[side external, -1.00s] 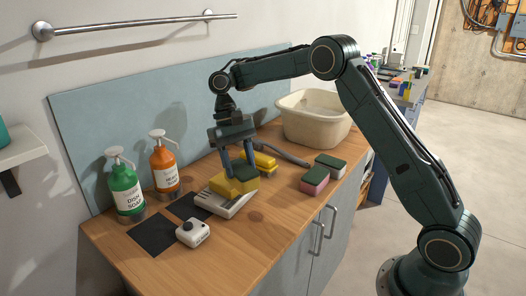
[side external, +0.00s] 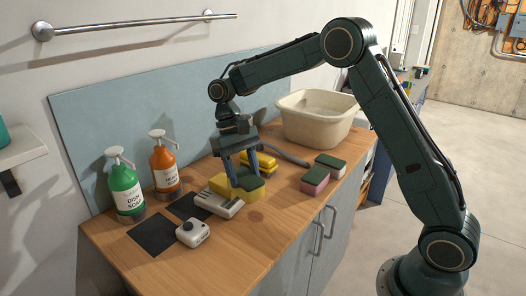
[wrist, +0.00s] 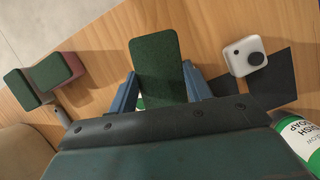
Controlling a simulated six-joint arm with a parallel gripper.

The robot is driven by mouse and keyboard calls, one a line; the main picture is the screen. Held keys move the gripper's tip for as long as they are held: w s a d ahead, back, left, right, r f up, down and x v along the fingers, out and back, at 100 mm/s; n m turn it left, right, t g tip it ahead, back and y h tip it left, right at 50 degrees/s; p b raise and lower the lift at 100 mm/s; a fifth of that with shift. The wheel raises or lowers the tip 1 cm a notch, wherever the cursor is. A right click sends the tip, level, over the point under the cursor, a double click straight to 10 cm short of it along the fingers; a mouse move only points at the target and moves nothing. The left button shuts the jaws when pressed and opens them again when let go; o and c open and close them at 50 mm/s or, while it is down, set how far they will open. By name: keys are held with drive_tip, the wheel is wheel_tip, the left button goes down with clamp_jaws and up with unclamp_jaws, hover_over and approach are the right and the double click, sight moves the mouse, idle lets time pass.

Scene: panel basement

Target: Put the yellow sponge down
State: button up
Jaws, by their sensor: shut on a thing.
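The yellow sponge (side external: 251,195) has a dark green scouring top and is between the two fingers of my gripper (side external: 243,178), which is shut on it. In the wrist view its green top (wrist: 158,65) fills the space between the blue-grey fingers (wrist: 160,92) and hides what lies under it.
Pink-and-green sponges (side external: 315,182) lie to the right. A grey-handled yellow item (side external: 262,161) and a beige basin (side external: 318,120) stand behind. Soap bottles (side external: 126,190) and a white device (side external: 192,232) are left. The front counter is clear.

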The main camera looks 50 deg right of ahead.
sight(250, 175)
drive_tip(key=shift+s+d+f+h, duration=0.15)
drive_tip(key=shift+s+d, duration=0.05)
drive_tip(key=shift+s, duration=0.35)
drive_tip(key=shift+s+d+f+h, duration=0.1)
drive_tip(key=shift+s+d+h, duration=0.1)
drive_tip(key=shift+s, duration=0.3)
drive_tip(key=shift+w+d+f+n, duration=0.1)
drive_tip(key=shift+d+f+n, duration=0.05)
drive_tip(key=shift+f+n, duration=0.55)
drive_tip(key=shift+d+f+n, duration=0.1)
drive_tip(key=shift+f+n, duration=0.5)
drive_tip(key=shift+f, duration=0.1)
drive_tip(key=shift+r, duration=0.1)
